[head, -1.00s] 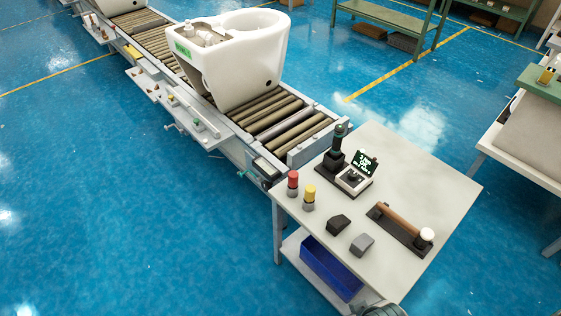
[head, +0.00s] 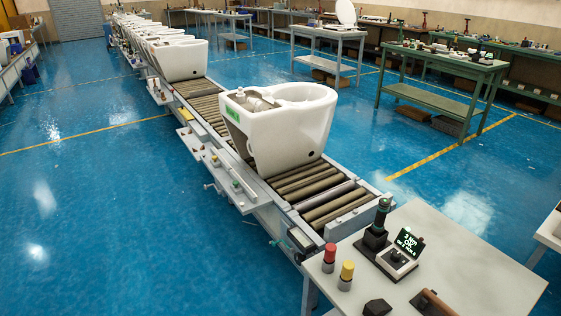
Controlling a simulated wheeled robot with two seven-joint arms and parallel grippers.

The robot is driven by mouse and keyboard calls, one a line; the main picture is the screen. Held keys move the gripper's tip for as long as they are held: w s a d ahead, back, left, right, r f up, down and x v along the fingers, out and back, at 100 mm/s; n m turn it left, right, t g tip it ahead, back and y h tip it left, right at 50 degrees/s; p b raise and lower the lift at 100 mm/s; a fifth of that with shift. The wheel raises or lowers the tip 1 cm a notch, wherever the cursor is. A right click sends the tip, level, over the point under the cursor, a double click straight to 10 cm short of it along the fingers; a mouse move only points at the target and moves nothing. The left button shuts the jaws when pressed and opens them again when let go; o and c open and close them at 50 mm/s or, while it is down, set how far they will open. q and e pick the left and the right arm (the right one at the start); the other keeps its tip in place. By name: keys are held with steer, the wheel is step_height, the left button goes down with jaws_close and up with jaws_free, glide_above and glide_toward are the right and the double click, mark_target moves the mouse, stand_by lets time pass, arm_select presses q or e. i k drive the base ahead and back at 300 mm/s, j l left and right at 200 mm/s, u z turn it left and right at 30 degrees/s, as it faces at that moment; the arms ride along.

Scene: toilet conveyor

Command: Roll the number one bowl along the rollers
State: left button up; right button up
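The nearest white toilet bowl (head: 285,135) stands upright on the conveyor rollers (head: 330,203), close to their near end. A green label (head: 233,115) is on its left end; its text is too small to read. More white bowls (head: 178,58) stand in a line farther up the same conveyor. Bare rollers lie between the nearest bowl and the one behind it, and a few bare rollers lie in front of it. Neither of my grippers is in the head view.
A grey table (head: 470,265) stands at the conveyor's near end, bearing a red-capped post (head: 329,256), a yellow-capped post (head: 346,274), a black handle device (head: 378,225) and a small display (head: 408,241). A green workbench (head: 440,62) stands at right. Blue floor on the left is open.

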mark_target(286, 127)
steer(key=i+j+z, duration=0.15)
steer(key=z, duration=0.25)
steer(key=i+j+z, duration=0.1)
steer(key=z, duration=0.3)
steer(key=i+j+z, duration=0.15)
steer(key=j, duration=0.25)
steer(key=i+j+z, duration=0.1)
steer(key=j, duration=0.35)
steer(key=i+j+z, duration=0.15)
steer(key=j, duration=0.3)
steer(key=i+j, duration=0.1)
steer(key=j, duration=0.35)
steer(key=i+j, duration=0.15)
steer(key=j, duration=0.25)
steer(key=i+j, duration=0.1)
steer(key=j, duration=0.35)
